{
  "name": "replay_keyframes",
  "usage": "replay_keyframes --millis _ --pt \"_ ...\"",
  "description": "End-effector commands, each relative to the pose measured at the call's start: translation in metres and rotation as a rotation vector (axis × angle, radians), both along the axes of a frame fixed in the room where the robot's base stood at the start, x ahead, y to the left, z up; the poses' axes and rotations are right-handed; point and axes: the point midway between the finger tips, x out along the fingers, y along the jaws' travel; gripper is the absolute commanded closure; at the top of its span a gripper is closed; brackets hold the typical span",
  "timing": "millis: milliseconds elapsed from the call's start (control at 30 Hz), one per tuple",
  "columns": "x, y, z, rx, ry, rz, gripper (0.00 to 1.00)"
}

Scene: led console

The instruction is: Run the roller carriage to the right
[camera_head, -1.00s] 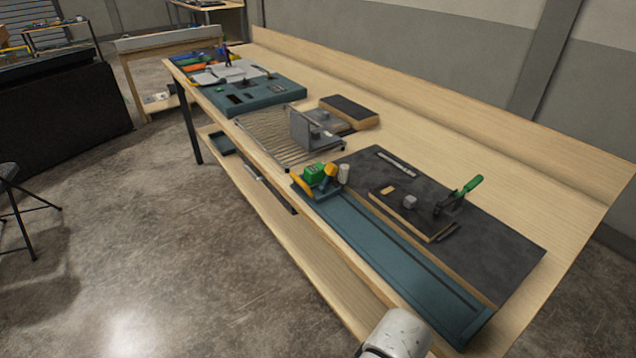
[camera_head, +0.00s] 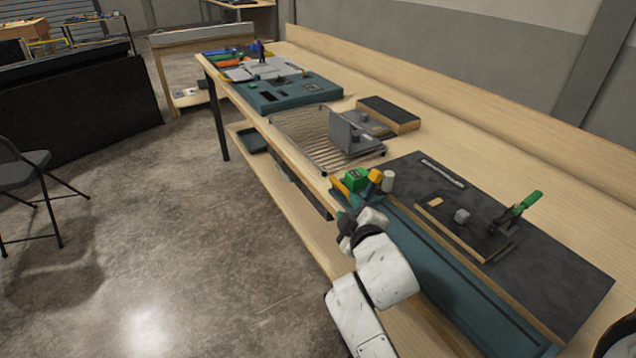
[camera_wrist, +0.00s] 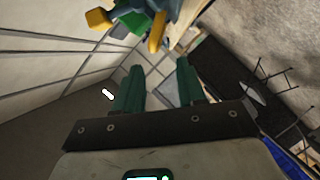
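The roller carriage, a green block with yellow parts (camera_head: 355,179), sits at the far left end of a long teal track (camera_head: 450,275). A pale cylinder (camera_head: 388,181) stands beside it. The carriage shows upside down at the top of the wrist view (camera_wrist: 135,20), just beyond my fingers. My gripper (camera_wrist: 159,76) is open, its two green fingers apart with nothing between them. In the head view my white wrist hangs over the near edge of the track, close in front of the carriage. My fingers are hard to make out there, and my wrist hides part of the track.
A wire rack (camera_head: 310,140) with an upright grey plate stands left of the carriage. Bench top behind the mat is clear.

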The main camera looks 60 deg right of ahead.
Motion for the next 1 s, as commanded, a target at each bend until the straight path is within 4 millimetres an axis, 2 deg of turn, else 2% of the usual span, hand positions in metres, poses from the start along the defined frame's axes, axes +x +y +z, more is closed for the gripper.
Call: replay_keyframes --millis 167,700,1000 --pt "0.005 -0.011 0.008 -0.048 -0.009 -0.002 0.60" --pt "0.064 -0.070 -0.012 -0.042 -0.008 0.000 0.60" --pt "0.075 -0.080 -0.015 -0.040 -0.009 0.000 0.60"
